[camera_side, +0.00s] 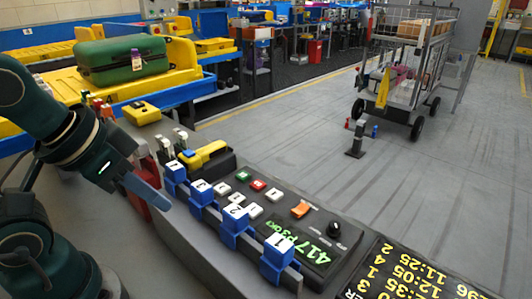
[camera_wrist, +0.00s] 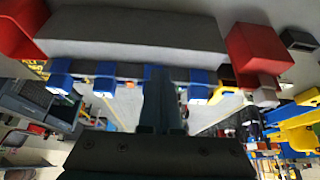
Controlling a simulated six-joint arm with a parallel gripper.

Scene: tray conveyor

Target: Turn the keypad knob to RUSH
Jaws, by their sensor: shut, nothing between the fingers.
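The keypad (camera_side: 290,215) is a dark sloped panel on the grey counter, with small white, green and red buttons, an orange rocker and a lit green display (camera_side: 287,242). A black knob (camera_side: 334,231) sits at its right end. Where the knob points is too small to read. My gripper (camera_side: 163,203) is left of the keypad, past the row of blue blocks and well apart from the knob. Its fingers are together and empty. In the wrist view my gripper (camera_wrist: 158,78) shows shut at the middle. I cannot make out the knob there.
Blue numbered blocks (camera_side: 278,259) on a rail stand between my gripper and the keypad. A yellow device (camera_side: 205,154) lies behind them. A black sign with yellow figures (camera_side: 405,275) is right of the keypad. A green suitcase (camera_side: 122,60) rests on the yellow conveyor at back left.

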